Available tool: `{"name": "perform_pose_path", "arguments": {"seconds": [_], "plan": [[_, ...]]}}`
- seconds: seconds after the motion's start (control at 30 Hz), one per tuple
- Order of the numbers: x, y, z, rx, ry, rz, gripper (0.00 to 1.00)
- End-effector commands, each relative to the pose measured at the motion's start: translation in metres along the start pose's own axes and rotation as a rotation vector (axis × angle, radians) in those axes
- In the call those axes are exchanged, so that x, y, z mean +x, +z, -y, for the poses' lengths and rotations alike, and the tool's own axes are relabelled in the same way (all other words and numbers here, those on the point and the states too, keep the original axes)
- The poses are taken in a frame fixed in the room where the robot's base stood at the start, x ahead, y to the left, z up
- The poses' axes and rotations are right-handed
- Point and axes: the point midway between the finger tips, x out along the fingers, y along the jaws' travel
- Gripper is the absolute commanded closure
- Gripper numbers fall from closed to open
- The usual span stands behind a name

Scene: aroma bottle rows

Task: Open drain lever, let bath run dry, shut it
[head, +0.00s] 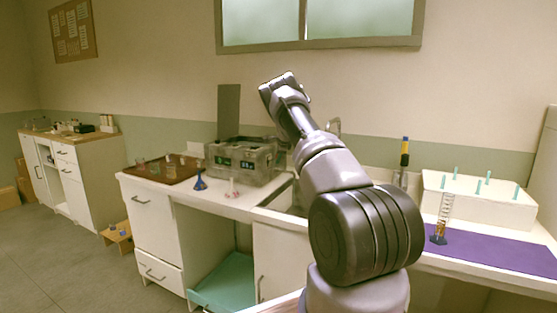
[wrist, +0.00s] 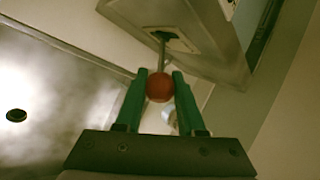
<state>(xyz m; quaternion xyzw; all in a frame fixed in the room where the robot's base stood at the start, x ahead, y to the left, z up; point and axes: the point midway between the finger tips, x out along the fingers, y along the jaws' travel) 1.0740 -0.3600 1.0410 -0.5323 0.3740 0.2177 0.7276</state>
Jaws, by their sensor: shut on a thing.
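The drain lever shows in the wrist view as a red ball knob (wrist: 160,88) on a thin metal rod, which comes out of a dark slot in a pale metal housing (wrist: 205,50). My gripper (wrist: 159,78) has its two green fingers closed on the knob from either side. In the head view the bath (head: 240,160) is a grey metal box with small green displays, standing on the counter left of my arm. My fingers and the lever are hidden there. The water level inside the bath cannot be seen.
A steel sink with a dark drain hole (wrist: 16,115) lies left in the wrist view. A brown tray (head: 165,170) with glassware and a blue funnel-like item (head: 200,180) stand near the bath. A purple mat (head: 490,250) and white peg rack (head: 475,200) are at right.

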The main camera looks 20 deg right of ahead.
Motion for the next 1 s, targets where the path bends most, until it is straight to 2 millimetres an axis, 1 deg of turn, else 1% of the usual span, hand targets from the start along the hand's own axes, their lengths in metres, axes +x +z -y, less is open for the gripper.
{"name": "perform_pose_path", "arguments": {"seconds": [0.47, 0.5, 0.53, 0.57, 0.87, 0.97, 1.0], "plan": [[-0.0012, 0.0020, 0.0024, -0.007, 0.003, -0.007, 1.00], [-0.0012, 0.0021, 0.0024, -0.007, 0.003, -0.006, 0.50], [-0.0011, 0.0021, 0.0024, -0.007, 0.003, -0.006, 0.39], [-0.0011, 0.0021, 0.0023, -0.007, 0.003, -0.006, 0.31], [-0.0011, 0.0012, 0.0012, -0.005, 0.005, -0.007, 0.31], [-0.0061, 0.0010, 0.0015, -0.004, 0.005, -0.007, 0.31], [-0.0105, 0.0012, 0.0023, -0.003, 0.004, -0.006, 0.31]]}}
